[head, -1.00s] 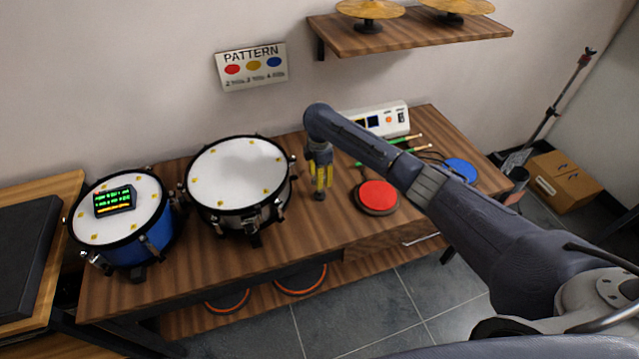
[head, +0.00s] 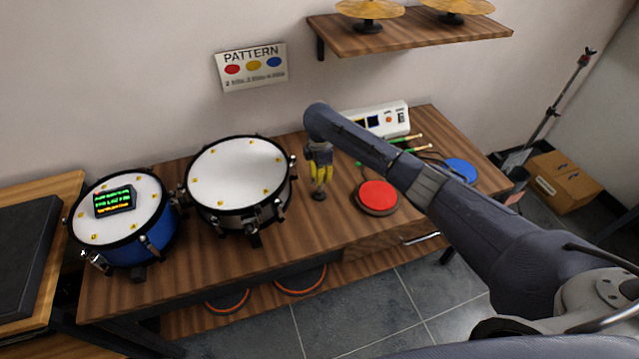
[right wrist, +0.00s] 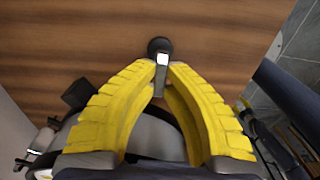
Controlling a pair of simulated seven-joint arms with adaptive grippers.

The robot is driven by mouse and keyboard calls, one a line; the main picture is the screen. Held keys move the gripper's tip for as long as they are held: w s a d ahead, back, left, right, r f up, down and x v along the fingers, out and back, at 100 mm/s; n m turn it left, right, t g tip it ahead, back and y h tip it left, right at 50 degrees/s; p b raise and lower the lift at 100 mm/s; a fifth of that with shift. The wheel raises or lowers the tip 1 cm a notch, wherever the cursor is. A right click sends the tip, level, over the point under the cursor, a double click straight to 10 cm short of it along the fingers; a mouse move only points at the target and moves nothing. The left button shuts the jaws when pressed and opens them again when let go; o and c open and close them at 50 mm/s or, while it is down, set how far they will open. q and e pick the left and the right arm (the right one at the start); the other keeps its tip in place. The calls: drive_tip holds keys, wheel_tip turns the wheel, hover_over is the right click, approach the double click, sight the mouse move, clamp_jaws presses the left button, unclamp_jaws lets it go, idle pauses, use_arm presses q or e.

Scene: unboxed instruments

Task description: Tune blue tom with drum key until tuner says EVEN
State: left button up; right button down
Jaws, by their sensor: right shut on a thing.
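The blue tom (head: 150,245) stands at the left end of the wooden table. The tuner (head: 115,202), a small black box with green and orange text too small to read, lies on its white head. My right gripper (head: 320,185), with yellow fingers, points down at the table just right of the grey drum. In the right wrist view its fingertips (right wrist: 161,68) are closed on the metal shaft of the drum key (right wrist: 162,60). The key's dark round end (right wrist: 159,45) is over or on the wood; I cannot tell whether it touches. My left gripper is not in view.
A grey drum (head: 238,180) stands between the blue tom and my right gripper. A red pad (head: 378,196), a blue pad (head: 461,171), green sticks and a white device (head: 384,121) are to the right. A shelf with cymbals (head: 405,35) hangs above.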

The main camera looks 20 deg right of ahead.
idle(0.3)
drive_tip(key=shift+r, duration=2.45)
drive_tip(key=shift+r, duration=0.1)
idle(4.9)
